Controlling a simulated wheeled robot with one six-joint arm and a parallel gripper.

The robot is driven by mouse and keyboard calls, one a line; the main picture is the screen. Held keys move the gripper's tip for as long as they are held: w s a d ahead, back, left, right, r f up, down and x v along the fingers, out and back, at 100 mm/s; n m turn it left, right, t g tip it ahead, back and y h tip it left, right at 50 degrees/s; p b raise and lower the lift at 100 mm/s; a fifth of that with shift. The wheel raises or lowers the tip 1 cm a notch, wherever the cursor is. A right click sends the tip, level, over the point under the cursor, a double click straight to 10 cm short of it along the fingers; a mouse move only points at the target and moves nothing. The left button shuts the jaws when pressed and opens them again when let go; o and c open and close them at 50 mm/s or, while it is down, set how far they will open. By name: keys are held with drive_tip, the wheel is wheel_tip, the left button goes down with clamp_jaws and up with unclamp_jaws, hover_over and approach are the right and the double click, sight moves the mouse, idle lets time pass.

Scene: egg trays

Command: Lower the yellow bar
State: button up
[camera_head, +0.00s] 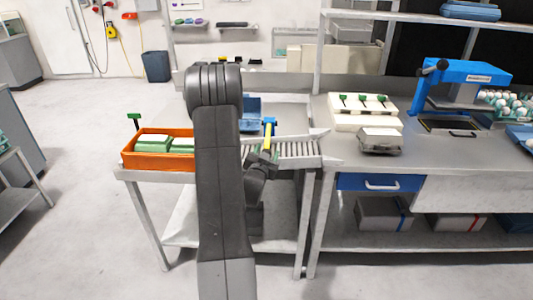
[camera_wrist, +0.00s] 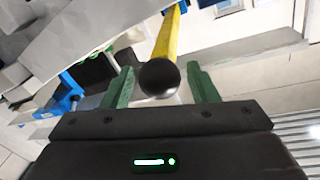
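The yellow bar (camera_head: 268,138) stands steeply beside a blue mount (camera_head: 270,121) at the end of the roller conveyor in the head view. In the wrist view the yellow bar (camera_wrist: 168,36) runs up and away from a round black knob (camera_wrist: 158,79) at its near end. My gripper (camera_wrist: 160,68) is open, with one green finger on each side of the knob and a visible gap to each. In the head view my gripper (camera_head: 264,158) is small and partly hidden at the bar's lower end.
An orange crate (camera_head: 128,160) with green-and-white cartons stands left of my arm. The roller conveyor (camera_head: 298,148) lies to the right. A white tray with green tabs (camera_head: 337,112), a grey egg carton (camera_head: 380,147) and a blue machine (camera_head: 470,71) stand on the right bench.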

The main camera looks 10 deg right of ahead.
clamp_jaws()
drive_tip(key=f+b, duration=0.1)
drive_tip(key=b, duration=0.2)
drive_tip(key=shift+f, duration=0.35)
drive_tip(key=f+b, duration=0.1)
drive_tip(key=b, duration=0.2)
drive_tip(key=shift+s+t+h+b, duration=0.1)
drive_tip(key=shift+t+h+b, duration=0.2)
drive_tip(key=shift+t+b, duration=0.1)
drive_tip(key=shift+o, duration=0.6)
unclamp_jaws()
drive_tip(key=shift+r, duration=0.1)
drive_tip(key=b+v, duration=0.2)
drive_tip(key=v, duration=1.2)
